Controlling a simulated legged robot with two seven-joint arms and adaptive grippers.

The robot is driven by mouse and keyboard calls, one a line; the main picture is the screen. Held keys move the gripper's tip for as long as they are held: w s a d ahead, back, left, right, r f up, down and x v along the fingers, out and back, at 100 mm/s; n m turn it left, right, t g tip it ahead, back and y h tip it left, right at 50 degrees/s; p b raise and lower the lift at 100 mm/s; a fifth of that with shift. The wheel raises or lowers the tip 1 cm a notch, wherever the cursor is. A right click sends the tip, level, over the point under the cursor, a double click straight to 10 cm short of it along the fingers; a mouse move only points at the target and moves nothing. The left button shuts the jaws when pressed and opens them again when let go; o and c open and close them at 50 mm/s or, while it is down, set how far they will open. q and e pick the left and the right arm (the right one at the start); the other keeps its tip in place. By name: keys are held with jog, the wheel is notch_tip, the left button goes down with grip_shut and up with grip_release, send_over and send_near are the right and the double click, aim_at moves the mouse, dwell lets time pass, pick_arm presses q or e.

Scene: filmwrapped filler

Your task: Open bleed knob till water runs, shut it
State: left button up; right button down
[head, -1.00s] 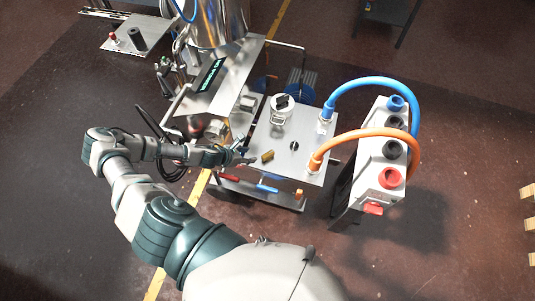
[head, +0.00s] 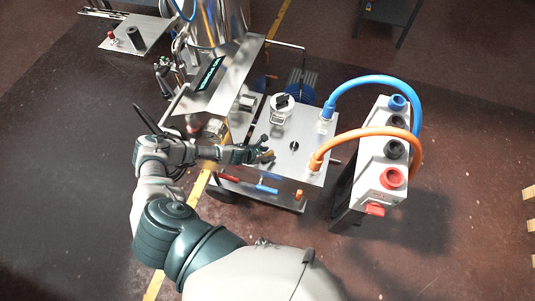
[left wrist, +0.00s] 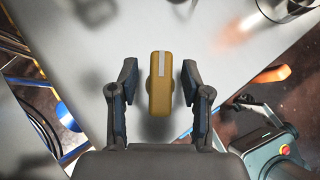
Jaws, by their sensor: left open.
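A yellow, bar-shaped knob (left wrist: 160,95) with a pale stripe at one end stands on a steel plate (head: 318,177); I take it as the bleed knob. It shows small in the head view (head: 268,156), partly covered by my gripper. My left gripper (left wrist: 158,70) is open, with one finger on each side of the knob and a visible gap on both sides. In the head view, my left gripper (head: 261,153) is at the plate's left part. No running water shows. My right gripper is not in view.
On the plate are a small black knob (head: 294,146) and a white canister with a black top (head: 281,105). A blue hose (head: 372,82) and an orange hose (head: 372,132) arch to a grey port box (head: 370,165). Blue and red handles hang below the plate's front edge.

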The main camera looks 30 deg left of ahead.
pick_arm(q)
grip_shut()
jog(key=n+y+p, duration=0.2)
jog(key=n+p, duration=0.1)
jog(key=shift+r+t+y, duration=0.15)
jog(key=shift+t+y, duration=0.15)
jog(key=shift+t, duration=0.1)
jog(key=n+y+p, duration=0.3)
jog(key=n, duration=0.1)
jog(key=shift+n+y+p, duration=0.3)
jog(key=shift+n, duration=0.1)
jog(key=n+g+y+p, duration=0.1)
jog(key=n+y, duration=0.1)
jog(key=shift+n, duration=0.4)
jog(key=shift+n+g+y+p, duration=0.5)
jog(key=shift+n+y, duration=0.1)
jog(key=shift+n, duration=0.3)
jog(key=shift+n+g+y, duration=1)
jog(key=shift+n, duration=0.9)
